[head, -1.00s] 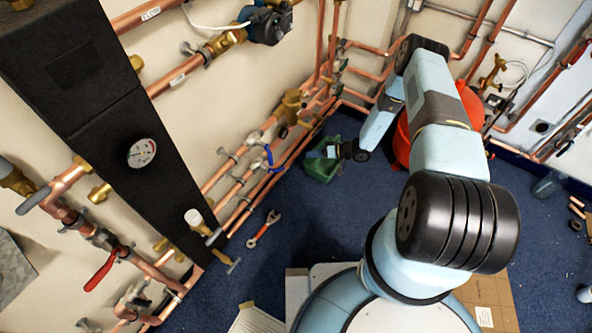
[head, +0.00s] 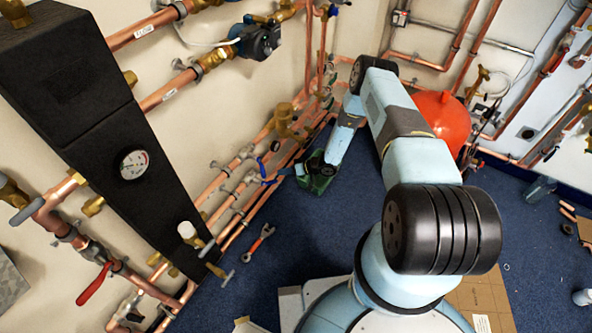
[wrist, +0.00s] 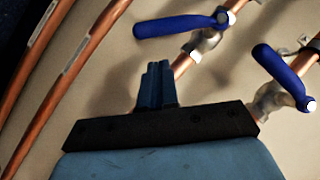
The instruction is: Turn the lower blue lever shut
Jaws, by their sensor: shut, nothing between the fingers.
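Two blue levers sit on the copper pipes along the left wall. The lower blue lever (head: 270,182) is on the pipe nearer the floor, and the upper blue lever (head: 262,166) is just above it. In the wrist view, the lever nearer the dark floor corner, seemingly the lower one (wrist: 178,26), lies slanted across its pipe. The other lever (wrist: 279,72) also crosses its pipe, at right. My gripper (head: 300,170) is close to the right of the levers. In the wrist view its fingers (wrist: 157,85) are shut, empty and apart from both levers.
A red tank (head: 440,118) is behind my arm. A wrench (head: 259,241) lies on the blue carpet. More copper pipes (wrist: 75,75) run at left in the wrist view. The carpet at centre is mostly clear.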

